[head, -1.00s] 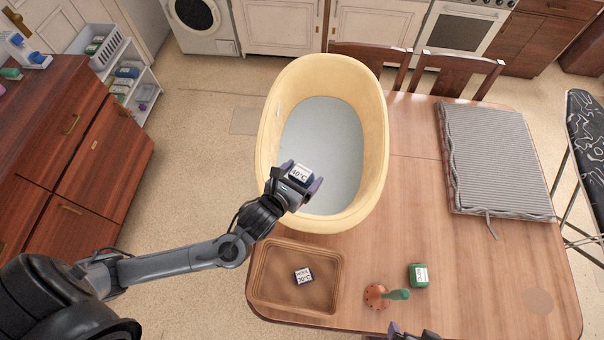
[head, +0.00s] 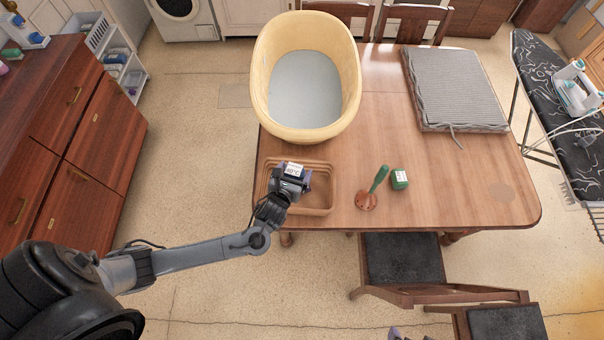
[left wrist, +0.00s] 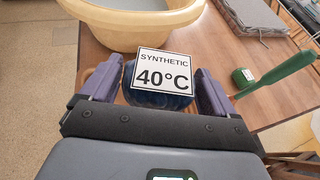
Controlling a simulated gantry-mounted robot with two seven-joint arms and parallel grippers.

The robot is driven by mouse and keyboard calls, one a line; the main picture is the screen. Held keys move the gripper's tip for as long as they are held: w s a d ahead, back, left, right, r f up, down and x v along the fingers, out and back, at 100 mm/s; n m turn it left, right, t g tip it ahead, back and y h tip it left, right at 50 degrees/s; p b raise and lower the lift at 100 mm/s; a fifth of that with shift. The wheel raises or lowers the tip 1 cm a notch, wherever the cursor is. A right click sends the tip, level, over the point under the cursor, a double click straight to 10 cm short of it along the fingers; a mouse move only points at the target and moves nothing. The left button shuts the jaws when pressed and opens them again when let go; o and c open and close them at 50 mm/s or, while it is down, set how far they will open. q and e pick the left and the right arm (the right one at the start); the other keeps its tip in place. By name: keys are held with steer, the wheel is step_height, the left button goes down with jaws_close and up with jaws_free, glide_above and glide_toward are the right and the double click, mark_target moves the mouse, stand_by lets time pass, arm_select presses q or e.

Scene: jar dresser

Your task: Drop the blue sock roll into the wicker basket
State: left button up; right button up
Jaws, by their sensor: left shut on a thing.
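The blue sock roll (head: 293,169) carries a white label; the left wrist view shows dark blue under a "SYNTHETIC 40°C" label (left wrist: 164,70). My left gripper (head: 291,177) is shut on it, with a purple finger on each side in the left wrist view (left wrist: 160,92). The roll is over the low brown wicker basket (head: 326,200) on the table; its exact height above it is hard to tell. The gripper hides much of the basket's inside. Only a purple tip of my right gripper (head: 394,332) shows at the bottom edge.
A large yellow tub (head: 347,90) stands behind the basket. Right of the basket are a green-handled item on a terracotta base (head: 367,200) and a green labelled roll (head: 399,179). A grey ribbed mat (head: 455,88) lies at the back right. The table's right front is clear.

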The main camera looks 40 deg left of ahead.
mark_target(290, 167)
arm_select(q)
steer(key=w+a+f+n+y+b, duration=0.1)
steer(key=a+f+b, duration=0.1)
steer(key=f, duration=0.3)
steer(key=w+a+f+n+g+y+b, duration=0.1)
steer(key=w+a+f+n+y+b, duration=0.1)
steer(key=f, duration=0.4)
steer(key=shift+w+a+f+y+b, duration=0.15)
steer(key=shift+w+f+y+b, duration=0.15)
steer(key=shift+b, duration=0.1)
stand_by(0.3)
steer(key=o, duration=0.8)
steer(key=shift+s+r, duration=0.1)
steer(key=shift+p+v, duration=0.9)
steer(key=shift+v, duration=4.45)
